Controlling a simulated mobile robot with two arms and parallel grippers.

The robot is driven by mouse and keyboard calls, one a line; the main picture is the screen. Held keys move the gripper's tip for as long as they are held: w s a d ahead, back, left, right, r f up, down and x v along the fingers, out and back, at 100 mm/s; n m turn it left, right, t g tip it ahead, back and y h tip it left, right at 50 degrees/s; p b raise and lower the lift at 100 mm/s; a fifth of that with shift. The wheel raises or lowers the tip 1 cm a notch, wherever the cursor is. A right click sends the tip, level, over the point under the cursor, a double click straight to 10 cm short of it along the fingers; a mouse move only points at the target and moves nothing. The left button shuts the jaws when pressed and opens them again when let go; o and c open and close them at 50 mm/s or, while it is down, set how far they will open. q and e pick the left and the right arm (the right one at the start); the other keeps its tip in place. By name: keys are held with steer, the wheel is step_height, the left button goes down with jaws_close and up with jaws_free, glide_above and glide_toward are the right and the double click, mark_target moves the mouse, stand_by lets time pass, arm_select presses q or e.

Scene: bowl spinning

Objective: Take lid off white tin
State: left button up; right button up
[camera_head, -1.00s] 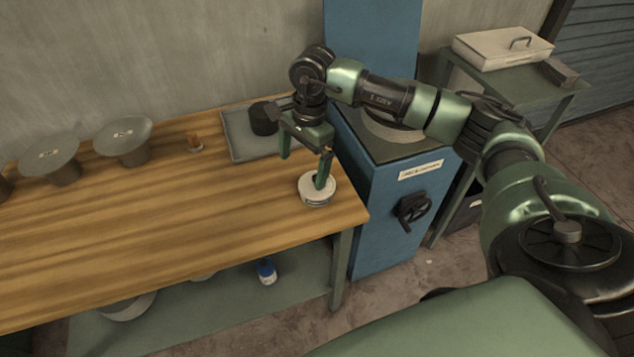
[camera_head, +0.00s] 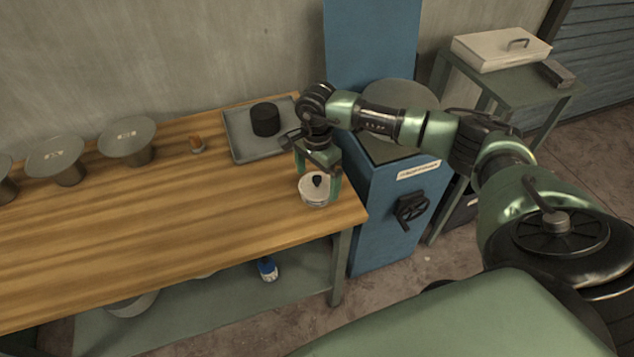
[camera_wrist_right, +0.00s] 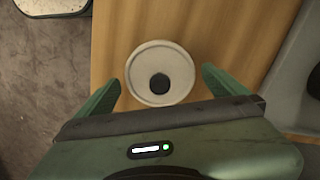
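The white tin (camera_head: 314,198) stands upright near the right front corner of the wooden bench. Its pale round lid (camera_wrist_right: 148,62) with a dark knob (camera_wrist_right: 159,83) is on top. My right gripper (camera_head: 318,187) is open above the tin. In the right wrist view my right gripper (camera_wrist_right: 160,88) has its green fingers spread on either side of the lid's near half, with gaps to both edges. Whether the fingertips are level with the lid I cannot tell. My left gripper is not in view.
A grey tray (camera_head: 240,142) holding a dark cylinder (camera_head: 266,118) lies behind the tin. Several flared stands, one of them grey (camera_head: 127,138), are at the left. A blue cabinet (camera_head: 383,215) adjoins the bench's right end. The bench (camera_head: 180,235) left of the tin is clear.

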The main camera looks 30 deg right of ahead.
steer(key=c, duration=1.1)
steer(key=shift+r, duration=0.15)
